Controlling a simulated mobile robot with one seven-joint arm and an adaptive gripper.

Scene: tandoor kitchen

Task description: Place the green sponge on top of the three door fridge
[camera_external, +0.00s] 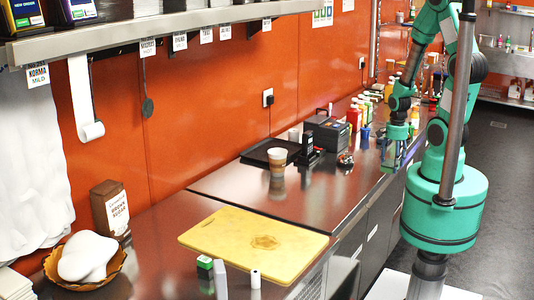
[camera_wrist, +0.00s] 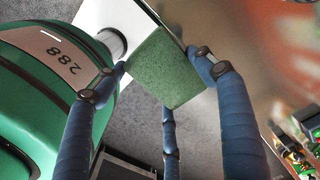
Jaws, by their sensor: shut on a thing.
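The green sponge (camera_wrist: 167,68) is held between the blue fingers of my gripper (camera_wrist: 160,85) in the wrist view. It looks like a flat green block. In the external view my gripper (camera_external: 391,157) hangs at the right edge of the steel counter, and the sponge cannot be made out clearly there. A steel-topped unit (camera_external: 317,202) with door fronts (camera_external: 378,228) along its side stands against the orange wall. I cannot tell for sure whether this is the three door fridge.
On the steel top stand a paper cup (camera_external: 277,161), a black tray (camera_external: 262,152), a card terminal (camera_external: 308,143) and several bottles (camera_external: 365,106). A yellow cutting board (camera_external: 215,235) lies nearer. Bare steel shows between cup and board. Dark floor (camera_external: 500,190) lies right.

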